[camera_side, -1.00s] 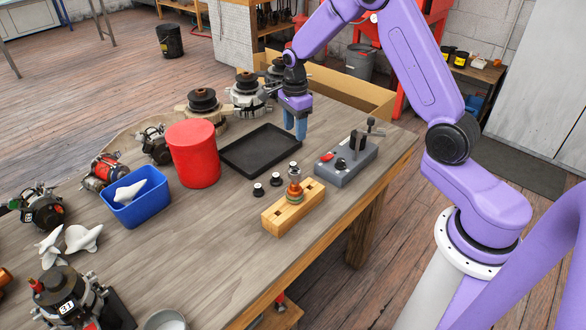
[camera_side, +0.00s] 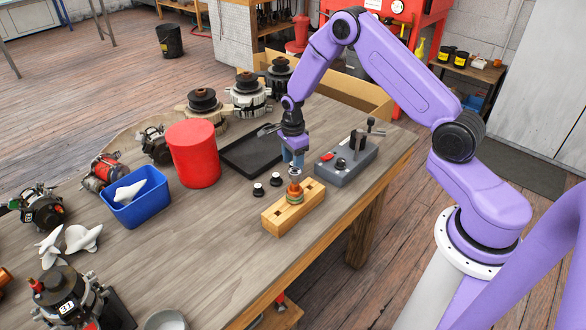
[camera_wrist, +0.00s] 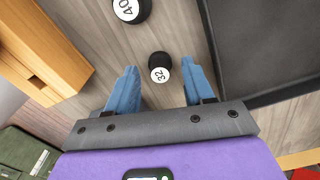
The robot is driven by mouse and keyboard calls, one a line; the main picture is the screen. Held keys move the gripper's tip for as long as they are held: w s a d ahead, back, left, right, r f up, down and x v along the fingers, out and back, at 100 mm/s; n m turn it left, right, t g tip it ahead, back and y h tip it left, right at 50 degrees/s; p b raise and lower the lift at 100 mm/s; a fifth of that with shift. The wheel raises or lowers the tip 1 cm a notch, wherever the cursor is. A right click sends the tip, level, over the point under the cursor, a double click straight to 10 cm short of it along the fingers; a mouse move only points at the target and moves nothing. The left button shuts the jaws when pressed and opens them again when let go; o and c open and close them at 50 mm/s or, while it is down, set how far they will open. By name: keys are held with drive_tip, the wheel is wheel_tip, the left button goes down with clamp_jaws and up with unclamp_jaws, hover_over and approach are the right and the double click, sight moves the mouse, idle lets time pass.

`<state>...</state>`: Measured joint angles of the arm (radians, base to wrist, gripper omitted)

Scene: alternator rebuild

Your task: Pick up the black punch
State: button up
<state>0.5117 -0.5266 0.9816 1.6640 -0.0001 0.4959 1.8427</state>
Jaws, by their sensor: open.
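Small black round pieces with white tops stand on the table between the black tray and the wooden block. The pictures do not settle which is the punch. Two stand apart in the side view: the nearer-left piece (camera_side: 259,189) and the middle piece (camera_side: 276,179). In the wrist view, a black piece marked 32 (camera_wrist: 160,75) shows between my fingers, and one marked 40 (camera_wrist: 130,10) lies farther up. My gripper (camera_side: 293,163) is open, low over the third piece at the right end of the row. It also shows open in the wrist view (camera_wrist: 159,66), with nothing gripped.
The wooden block (camera_side: 277,217) with an orange-brown and green piece on it is close in front. The grey fixture (camera_side: 347,170) with upright parts is to the right. The black tray (camera_side: 245,157) is behind. A red cylinder (camera_side: 193,155) and blue bin (camera_side: 136,211) stand left.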

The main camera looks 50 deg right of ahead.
drive_tip(key=shift+f, duration=0.3)
drive_tip(key=shift+c, duration=0.3)
clamp_jaws()
